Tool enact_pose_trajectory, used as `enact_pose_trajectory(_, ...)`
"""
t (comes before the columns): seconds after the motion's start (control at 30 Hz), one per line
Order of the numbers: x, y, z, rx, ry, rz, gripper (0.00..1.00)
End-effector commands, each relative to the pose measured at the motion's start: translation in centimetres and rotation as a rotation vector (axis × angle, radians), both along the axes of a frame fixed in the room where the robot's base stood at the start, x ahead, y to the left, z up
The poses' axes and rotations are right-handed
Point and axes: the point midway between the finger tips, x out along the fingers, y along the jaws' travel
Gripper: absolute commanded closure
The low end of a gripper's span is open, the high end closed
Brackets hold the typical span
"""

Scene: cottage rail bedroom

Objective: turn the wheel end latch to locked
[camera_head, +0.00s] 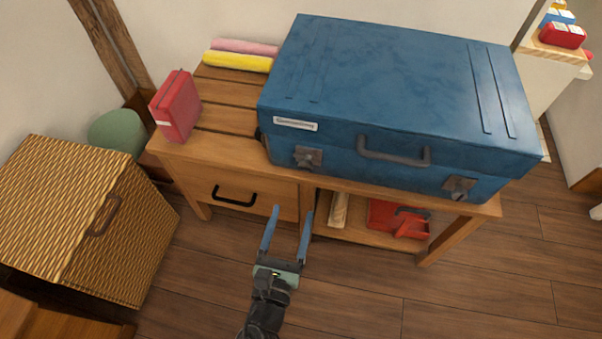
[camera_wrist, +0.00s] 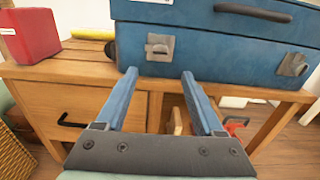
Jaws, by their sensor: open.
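A blue suitcase (camera_head: 400,75) lies flat and closed on the wooden bench. Its front has a left latch (camera_head: 307,157), a dark handle (camera_head: 393,152) and a right latch (camera_head: 459,187). A small dark part, possibly a wheel, shows at the suitcase's left end. The left latch also shows in the wrist view (camera_wrist: 160,46), just beyond my fingertips, and the right latch (camera_wrist: 293,64) is farther right. I cannot tell whether either latch is locked. My gripper (camera_head: 292,212) is open and empty, in front of the bench and apart from the latches.
The bench has a drawer with a black handle (camera_head: 234,196) and a shelf holding a red object (camera_head: 390,217). A red box (camera_head: 175,106) and rolled cloths (camera_head: 237,62) are on top. A wicker hamper (camera_head: 85,220) stands left. Floor at front right is clear.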

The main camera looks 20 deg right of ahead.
Motion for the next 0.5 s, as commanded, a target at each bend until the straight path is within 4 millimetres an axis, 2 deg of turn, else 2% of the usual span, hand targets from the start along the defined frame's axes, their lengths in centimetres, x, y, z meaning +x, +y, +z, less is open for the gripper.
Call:
enact_pose_trajectory(0.3,5.5,-3.9,0.0,0.002,-0.005,-0.005,0.30)
enact_pose_trajectory(0.5,8.2,-5.7,0.0,0.005,-0.005,-0.003,0.30)
